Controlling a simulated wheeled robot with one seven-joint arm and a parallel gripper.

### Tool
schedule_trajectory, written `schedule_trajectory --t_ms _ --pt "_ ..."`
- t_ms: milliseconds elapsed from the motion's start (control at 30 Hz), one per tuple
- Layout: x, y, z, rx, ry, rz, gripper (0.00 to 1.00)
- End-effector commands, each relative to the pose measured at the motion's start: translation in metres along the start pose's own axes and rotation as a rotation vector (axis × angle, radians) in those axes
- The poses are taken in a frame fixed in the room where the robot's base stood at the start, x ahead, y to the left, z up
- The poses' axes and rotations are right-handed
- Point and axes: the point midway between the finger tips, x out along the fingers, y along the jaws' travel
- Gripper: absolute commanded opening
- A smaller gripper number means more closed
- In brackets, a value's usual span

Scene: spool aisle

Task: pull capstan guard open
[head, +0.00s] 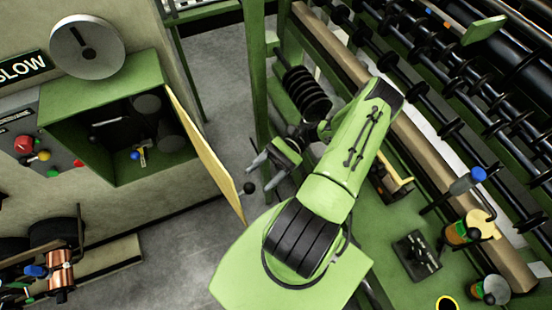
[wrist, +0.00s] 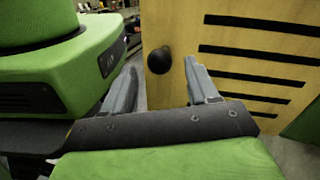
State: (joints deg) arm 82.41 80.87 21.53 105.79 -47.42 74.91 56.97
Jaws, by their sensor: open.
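The capstan guard (head: 205,150) is a thin yellow panel hinged at the right edge of a green box (head: 105,85). It stands swung out from the box, whose inside shows dark rollers. A black round knob (head: 250,188) sits on its face near the free edge. In the wrist view the guard (wrist: 225,75) has black slots, and the knob (wrist: 159,61) shows between my fingertips. My gripper (head: 256,174) is open, with its grey fingers pointing at the guard. The fingers are either side of the knob in the picture; I cannot tell whether they touch it.
A panel with a red button (head: 23,145) and a round dial (head: 87,47) are by the box. A copper spool (head: 60,270) is at lower left. Machinery with a black spring (head: 305,92) and rollers fills the right. Grey floor (head: 215,75) is clear behind the guard.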

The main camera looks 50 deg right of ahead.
Motion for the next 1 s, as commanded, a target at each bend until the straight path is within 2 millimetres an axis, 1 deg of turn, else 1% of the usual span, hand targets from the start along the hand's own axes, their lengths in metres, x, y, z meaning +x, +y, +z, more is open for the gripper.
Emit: schedule_trajectory --t_ms 33,100,167,200,400,500,567,1000 --pt "-0.016 0.0 -0.003 -0.007 0.002 -0.009 0.59" --pt "-0.036 0.0 -0.002 -0.006 0.004 -0.01 0.59" --pt "-0.05 0.0 -0.002 -0.006 0.001 -0.009 0.59" --pt "-0.06 0.0 -0.002 -0.005 0.002 -0.011 0.59" --pt "-0.096 0.0 -0.002 -0.002 0.003 -0.003 0.59" --pt "-0.105 0.0 -0.001 0.001 0.001 -0.001 0.59" --pt "-0.108 0.0 -0.001 0.001 0.0 0.0 0.59" --pt "-0.107 0.0 0.0 0.001 0.0 0.001 0.59"
